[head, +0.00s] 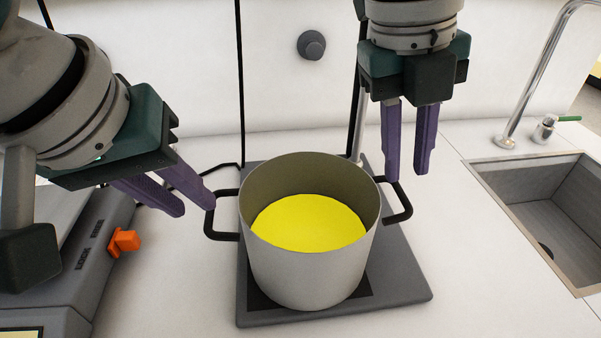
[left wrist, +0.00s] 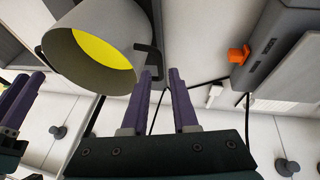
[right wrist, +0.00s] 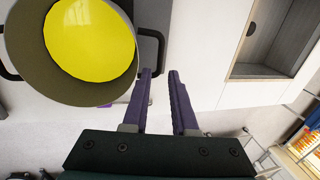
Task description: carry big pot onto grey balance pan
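My left gripper (head: 196,208) is open and empty just left of the left handle (head: 222,220). My right gripper (head: 420,175) is open and empty above and beside the right handle (head: 400,203). The pot also shows in the left wrist view (left wrist: 92,75) and the right wrist view (right wrist: 40,62), with a handle near but outside the fingers in each.
A grey device with an orange knob (head: 124,241) stands at the left, under my left arm. A sink (head: 540,205) with a tap (head: 545,75) is at the right. A round knob (head: 311,45) is on the back wall. White counter is clear between plate and sink.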

